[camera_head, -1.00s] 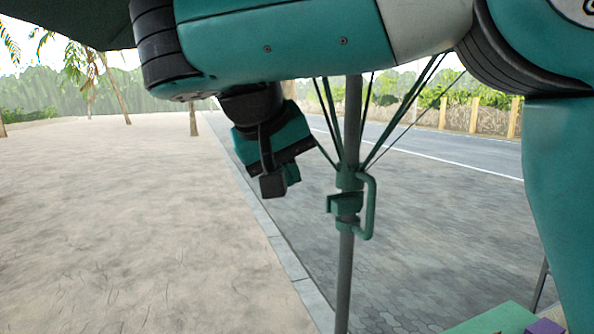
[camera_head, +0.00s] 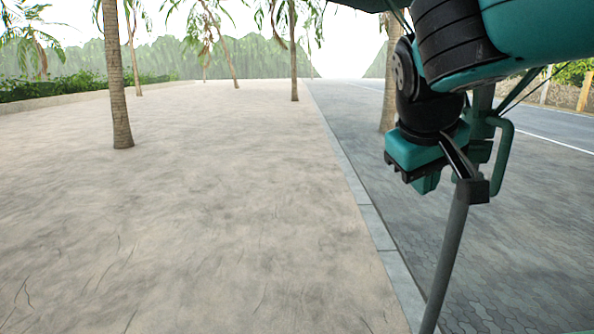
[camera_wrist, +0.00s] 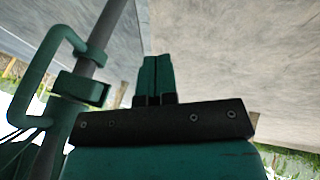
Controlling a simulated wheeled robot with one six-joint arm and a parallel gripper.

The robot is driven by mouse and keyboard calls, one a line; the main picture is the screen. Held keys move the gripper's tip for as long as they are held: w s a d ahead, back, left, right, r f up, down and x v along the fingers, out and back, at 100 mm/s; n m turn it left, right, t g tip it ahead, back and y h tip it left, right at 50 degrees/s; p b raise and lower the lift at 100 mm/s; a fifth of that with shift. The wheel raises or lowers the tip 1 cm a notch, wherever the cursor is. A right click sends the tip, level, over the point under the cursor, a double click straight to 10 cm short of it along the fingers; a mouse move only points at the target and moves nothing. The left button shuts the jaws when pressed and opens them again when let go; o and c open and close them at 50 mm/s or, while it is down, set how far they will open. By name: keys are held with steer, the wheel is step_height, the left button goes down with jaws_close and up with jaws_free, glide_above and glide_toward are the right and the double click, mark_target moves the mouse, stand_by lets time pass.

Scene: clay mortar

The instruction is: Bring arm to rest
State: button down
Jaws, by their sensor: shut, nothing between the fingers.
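My gripper (camera_head: 427,184) hangs at the right of the head view under my bent teal arm. Its two teal fingers are together and empty, as the wrist view (camera_wrist: 156,75) shows. The grey umbrella pole (camera_head: 447,260) stands right beside it, partly behind my wrist in the head view. The pole's green crank handle (camera_head: 505,165) is just right of my wrist. In the wrist view the crank handle (camera_wrist: 32,75) and the pole (camera_wrist: 108,32) are to the left of the fingers. A gap shows between the fingers and the pole there.
Open sandy ground (camera_head: 200,220) fills the left and middle, with a palm trunk (camera_head: 118,80) farther off. A pale kerb (camera_head: 372,220) divides the sand from grey paving (camera_head: 540,240). The dark umbrella canopy (camera_head: 370,4) shows at the top edge.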

steer(key=s+a+f+n+g+y+b, duration=0.2)
steer(key=s+f+y+b, duration=0.1)
steer(key=s+f, duration=0.6)
steer(key=s+a+f+n+g+y+b, duration=0.2)
steer(key=s+f+y+b, duration=0.2)
steer(key=s+f, duration=0.6)
steer(key=shift+s+a+g+b, duration=0.2)
steer(key=shift+s+g+b, duration=0.1)
steer(key=shift+s, duration=0.4)
steer(key=shift+f, duration=0.1)
